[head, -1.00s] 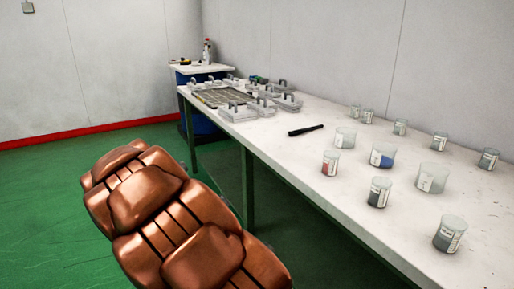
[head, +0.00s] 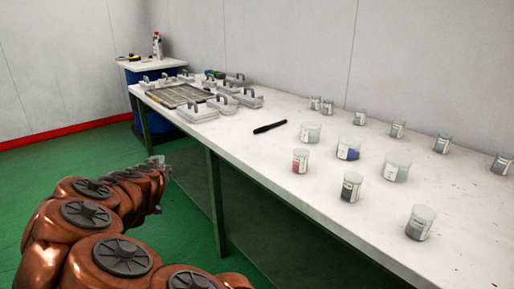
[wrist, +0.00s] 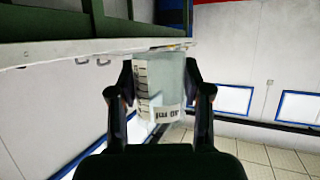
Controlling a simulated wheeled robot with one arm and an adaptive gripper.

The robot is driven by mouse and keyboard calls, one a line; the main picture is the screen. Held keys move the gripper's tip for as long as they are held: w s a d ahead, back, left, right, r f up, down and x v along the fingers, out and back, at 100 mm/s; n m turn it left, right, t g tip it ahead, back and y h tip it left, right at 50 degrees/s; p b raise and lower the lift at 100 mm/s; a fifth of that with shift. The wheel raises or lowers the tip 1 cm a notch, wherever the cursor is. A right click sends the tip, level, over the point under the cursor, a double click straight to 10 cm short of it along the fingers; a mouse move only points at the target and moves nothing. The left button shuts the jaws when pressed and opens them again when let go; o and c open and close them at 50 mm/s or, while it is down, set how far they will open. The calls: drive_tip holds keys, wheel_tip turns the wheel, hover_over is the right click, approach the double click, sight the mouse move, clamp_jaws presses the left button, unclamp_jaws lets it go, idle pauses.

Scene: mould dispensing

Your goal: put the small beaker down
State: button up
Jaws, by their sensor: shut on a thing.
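The small beaker (wrist: 172,75) is clear, with a printed label whose text appears upside down in the wrist view. My gripper (wrist: 158,88) is shut on it, one finger on each side. In the head view, my gripper (head: 160,172) shows small at the far end of my copper arm, left of the white table (head: 290,175) and over the green floor. A pale piece at its tip may be the beaker, but it is too small to tell. In the wrist view, the table's edge (wrist: 60,52) lies close behind the beaker; the gap between them is unclear.
Several beakers, including a red-filled one (head: 300,161) and a blue-filled one (head: 348,150), stand on the table's right half. A black pen-like object (head: 270,127) lies left of them. Handled blocks surround a metal tray (head: 180,96). The front left stretch is clear.

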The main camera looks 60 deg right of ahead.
drive_tip(key=s+d+r+m+g+h+p, duration=0.1)
drive_tip(key=s+d+r+m+g, duration=0.1)
drive_tip(key=s+d, duration=0.4)
drive_tip(key=s+d+r+m+g+h, duration=0.2)
drive_tip(key=s+d+m+g, duration=0.2)
drive_tip(key=s, duration=0.9)
drive_tip(key=s+d+r+m+g+h+p, duration=0.1)
drive_tip(key=s+d+r+m+g+h, duration=0.1)
drive_tip(key=s+d, duration=0.7)
drive_tip(key=shift+s+d+r+m+g+p, duration=0.1)
drive_tip(key=shift+d+r+m+g+p, duration=0.15)
drive_tip(key=shift+m+g, duration=0.35)
drive_tip(key=shift+s+d+r+m+g+p, duration=0.1)
drive_tip(key=shift+d+r+m+g, duration=0.15)
drive_tip(key=shift+m+g, duration=0.3)
drive_tip(key=shift+d, duration=0.15)
hover_over(262, 150)
drive_tip(key=shift+s+a+f+p, duration=0.1)
drive_tip(key=shift+a+f+p, duration=0.1)
drive_tip(key=shift+f, duration=0.2)
drive_tip(key=shift+s+a+f+p, duration=0.1)
drive_tip(key=shift+f+p, duration=0.05)
drive_tip(key=shift+f, duration=0.2)
drive_tip(key=shift+w+d+f, duration=0.2)
drive_tip(key=shift+w+d, duration=0.05)
drive_tip(key=shift+d, duration=0.15)
drive_tip(key=shift+f, duration=1.6)
drive_tip(key=shift+f+b, duration=0.15)
drive_tip(key=shift+b, duration=0.2)
drive_tip(key=o, duration=1.2)
